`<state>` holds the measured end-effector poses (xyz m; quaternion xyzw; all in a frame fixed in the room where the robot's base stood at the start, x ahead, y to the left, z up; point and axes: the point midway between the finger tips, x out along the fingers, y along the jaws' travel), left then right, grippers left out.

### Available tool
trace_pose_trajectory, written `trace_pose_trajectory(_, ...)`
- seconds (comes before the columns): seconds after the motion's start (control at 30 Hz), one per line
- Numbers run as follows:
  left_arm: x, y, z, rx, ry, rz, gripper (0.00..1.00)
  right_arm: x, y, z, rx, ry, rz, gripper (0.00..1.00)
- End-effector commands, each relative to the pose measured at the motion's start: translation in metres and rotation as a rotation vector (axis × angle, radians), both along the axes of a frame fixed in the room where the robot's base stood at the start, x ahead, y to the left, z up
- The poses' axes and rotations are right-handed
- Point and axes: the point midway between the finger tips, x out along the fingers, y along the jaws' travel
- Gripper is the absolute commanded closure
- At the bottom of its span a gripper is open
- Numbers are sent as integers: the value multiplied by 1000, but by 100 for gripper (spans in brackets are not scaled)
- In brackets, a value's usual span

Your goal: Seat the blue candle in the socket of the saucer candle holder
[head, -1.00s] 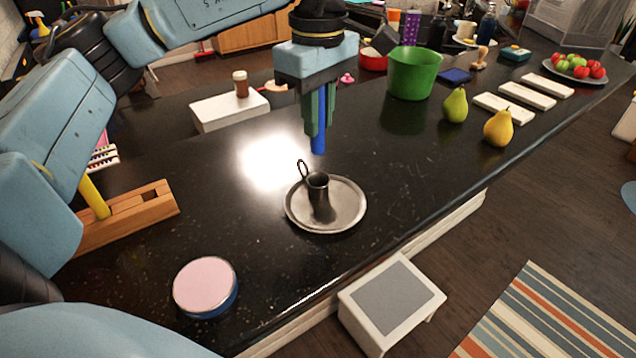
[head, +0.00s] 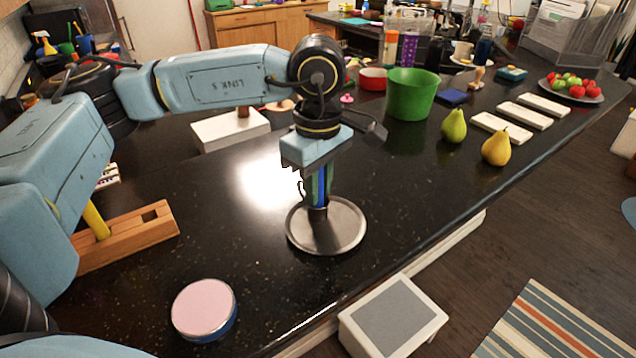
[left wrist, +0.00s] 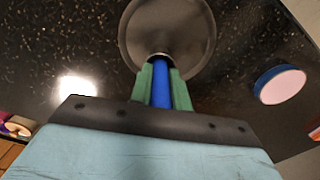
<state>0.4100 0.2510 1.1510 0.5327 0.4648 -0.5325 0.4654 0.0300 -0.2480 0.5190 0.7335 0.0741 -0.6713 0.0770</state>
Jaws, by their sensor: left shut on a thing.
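The saucer candle holder (head: 345,238) is a dark metal dish with a short socket and ring handle, standing on the black counter. It also shows in the left wrist view (left wrist: 200,28). My left gripper (head: 318,192) is shut on the blue candle (head: 320,186) and holds it about upright, directly above the socket. In the left wrist view the candle (left wrist: 161,88) lies between the green fingers, its far end at the socket mouth (left wrist: 161,57). The fingers partly hide the socket, so I cannot tell how far the candle is in. My right gripper is not in view.
A pink-topped round tin (head: 204,308) stands at the front left, and a wooden block with a yellow peg (head: 128,240) at the left. A green bucket (head: 412,95) and two pears (head: 496,146) are behind to the right. The counter right of the holder is clear.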

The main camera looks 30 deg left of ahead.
Motion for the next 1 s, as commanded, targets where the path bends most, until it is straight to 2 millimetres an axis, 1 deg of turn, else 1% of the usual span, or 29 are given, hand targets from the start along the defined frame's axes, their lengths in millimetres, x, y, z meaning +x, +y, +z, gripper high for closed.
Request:
trace_pose_trajectory(0.03,0,0,-4,0,1,0,100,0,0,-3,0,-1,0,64)
trace_pose_trajectory(0.07,0,0,-3,0,1,0,79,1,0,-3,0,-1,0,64)
trace_pose_trajectory(0.2,0,0,-2,0,1,0,61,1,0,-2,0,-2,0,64)
trace_pose_trajectory(0.47,0,0,-2,0,1,0,60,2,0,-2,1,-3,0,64)
trace_pose_trajectory(0.57,0,0,1,0,1,0,60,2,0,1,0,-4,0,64)
trace_pose_trajectory(0.63,1,0,7,0,-2,0,60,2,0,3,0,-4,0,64)
trace_pose_trajectory(0.77,1,-1,29,-2,-4,0,60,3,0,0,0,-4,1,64)
trace_pose_trajectory(1.0,1,-1,83,0,-3,0,60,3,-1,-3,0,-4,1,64)
